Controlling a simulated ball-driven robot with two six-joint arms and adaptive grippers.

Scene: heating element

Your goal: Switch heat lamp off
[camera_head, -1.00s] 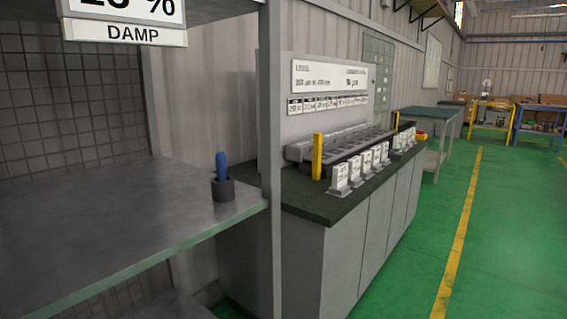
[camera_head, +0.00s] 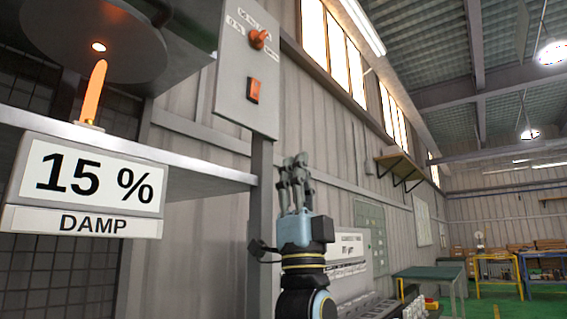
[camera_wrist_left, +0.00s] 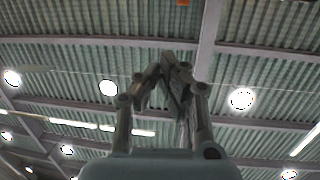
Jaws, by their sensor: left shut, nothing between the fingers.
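A grey control panel (camera_head: 232,95) stands on a post and carries an orange rotary knob (camera_head: 259,38) and, below it, an orange-red rocker switch (camera_head: 253,90). To its left is a dark round hood (camera_head: 140,58), apparently the heat lamp, with a small glowing spot in its underside. My left gripper (camera_head: 296,160) points up, below and right of the panel, apart from it. In the left wrist view the left gripper (camera_wrist_left: 168,62) is shut and empty, with ceiling behind it. A small orange patch shows at that view's top edge. My right gripper is not in view.
A sign (camera_head: 92,185) reading 15 % DAMP hangs at the left, in front of a grey shelf (camera_head: 200,172). An upright orange tapered piece (camera_head: 95,92) stands under the hood. A bench with a white board is behind my left arm. The space right of the panel looks clear.

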